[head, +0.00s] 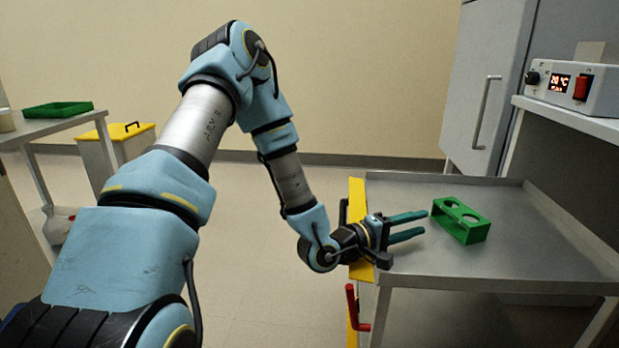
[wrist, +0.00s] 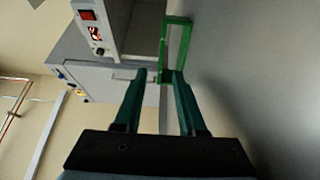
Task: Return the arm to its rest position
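My arm reaches out to the right in the head view, bent at its elbow. My gripper (head: 408,227) is level over the left edge of the metal table (head: 420,271). Its two teal fingers are apart with nothing between them. They point at a green rack (head: 461,221) with round holes, which stands on the table just past the fingertips. In the wrist view the fingers (wrist: 158,80) are also apart, and the green rack (wrist: 181,20) shows ahead of them.
A yellow panel (head: 357,230) with a red handle (head: 358,309) is at the table's left edge, close to my wrist. A control box (head: 575,84) sits on a shelf at right, beside a grey cabinet (head: 483,80). A green tray (head: 58,109) and a yellow-lidded bin (head: 117,137) are at left.

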